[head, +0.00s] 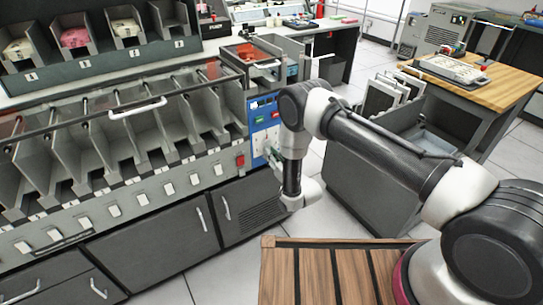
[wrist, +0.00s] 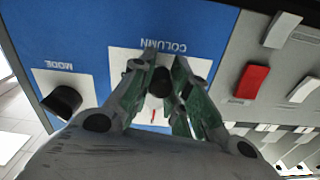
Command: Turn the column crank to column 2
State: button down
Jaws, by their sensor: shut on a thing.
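The column crank (wrist: 160,84) is a small dark knob on a white plate (wrist: 118,62) marked COLUMN, which reads upside down in the wrist view. My gripper (wrist: 163,72) is shut on the crank, with one greenish finger on each side of it. A small red mark shows on the plate below the knob in the wrist view; the rest of the dial is hidden by the fingers. In the head view the blue control panel (head: 258,120) is at the right end of the sorter, and my arm partly hides my gripper and the crank.
A black MODE knob (wrist: 64,99) is left of the crank in the wrist view. A red switch (wrist: 251,79) sits to the right on the grey face. Sorter pockets (head: 110,140) extend left. A wooden slatted top (head: 335,275) is in front.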

aim_at(274, 143)
jog(key=shift+d, duration=0.1)
jog(key=shift+w+d+r+n, duration=0.35)
jog(key=shift+d+n, duration=0.1)
jog(key=shift+n, duration=1.5)
jog(key=shift+w+d+r+n, duration=0.35)
jog(key=shift+d+n, duration=0.15)
jog(key=shift+n, duration=1.4)
jog(key=shift+w+d+r+n, duration=0.35)
jog(key=shift+d+n, duration=0.1)
jog(key=shift+n, duration=1.5)
jog(key=c, duration=1.3)
grip_release()
